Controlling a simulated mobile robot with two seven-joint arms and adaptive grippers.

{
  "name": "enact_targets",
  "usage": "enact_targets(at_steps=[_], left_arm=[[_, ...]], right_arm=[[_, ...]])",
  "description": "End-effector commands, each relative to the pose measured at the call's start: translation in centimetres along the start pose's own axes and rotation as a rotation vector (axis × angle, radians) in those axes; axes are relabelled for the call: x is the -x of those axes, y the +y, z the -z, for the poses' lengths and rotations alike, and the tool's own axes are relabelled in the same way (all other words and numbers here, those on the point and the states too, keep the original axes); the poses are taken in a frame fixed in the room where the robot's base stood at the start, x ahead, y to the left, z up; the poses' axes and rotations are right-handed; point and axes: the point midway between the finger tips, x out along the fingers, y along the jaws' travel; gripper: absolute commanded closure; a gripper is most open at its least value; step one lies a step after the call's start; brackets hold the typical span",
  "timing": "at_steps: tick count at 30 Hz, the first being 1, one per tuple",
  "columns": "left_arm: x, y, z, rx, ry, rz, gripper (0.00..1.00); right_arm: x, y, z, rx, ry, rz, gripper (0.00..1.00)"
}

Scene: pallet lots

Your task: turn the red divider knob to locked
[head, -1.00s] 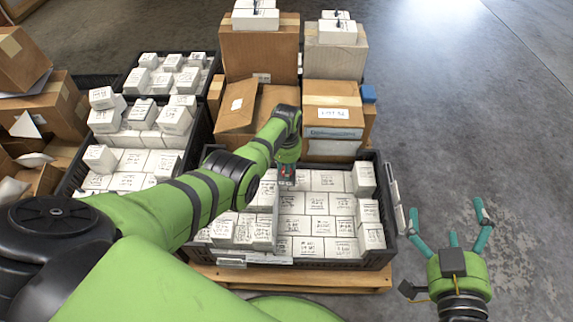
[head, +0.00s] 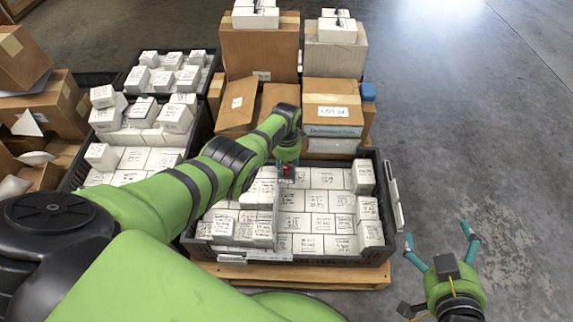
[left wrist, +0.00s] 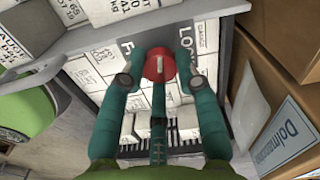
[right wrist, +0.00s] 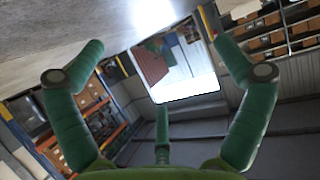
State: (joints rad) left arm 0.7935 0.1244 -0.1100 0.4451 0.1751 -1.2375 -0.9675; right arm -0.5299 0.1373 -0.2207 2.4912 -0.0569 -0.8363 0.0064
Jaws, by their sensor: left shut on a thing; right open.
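The red divider knob (left wrist: 159,66) sits on the grey divider rail (left wrist: 110,36) in the left wrist view. Its pale pointer bar stands roughly upright in that picture, between partly hidden lettering starting "F" on the left and "LO" on the right. My left gripper (left wrist: 160,72) has its teal fingers closed around the knob from both sides. In the head view the knob (head: 287,170) is a small red spot under my left gripper (head: 287,160), above the black crate (head: 330,258). My right gripper (head: 437,240) is open and empty, over the floor right of the crate.
White labelled boxes (head: 325,200) fill much of the crate, which stands on a wooden pallet (head: 300,275). Cardboard boxes (head: 333,98) stand close behind it. More crates of white boxes (head: 150,115) stand left. The grey floor (head: 480,130) on the right is clear.

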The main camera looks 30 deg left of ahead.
Motion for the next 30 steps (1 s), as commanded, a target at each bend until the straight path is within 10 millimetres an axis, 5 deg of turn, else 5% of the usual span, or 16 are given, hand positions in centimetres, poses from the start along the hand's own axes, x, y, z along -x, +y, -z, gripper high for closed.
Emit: enact_targets(at_steps=[18, 30], left_arm=[[-0.1, 0.0, 0.0, -0.552, -0.001, 0.001, 1.0], [-0.1, 0.1, -0.1, -0.74, -0.001, -0.001, 1.0]], right_arm=[[-0.1, 0.0, 0.5, 0.001, 0.027, -0.001, 0.0], [-0.1, -0.3, 1.2, 0.002, 0.063, 0.004, 0.0]])
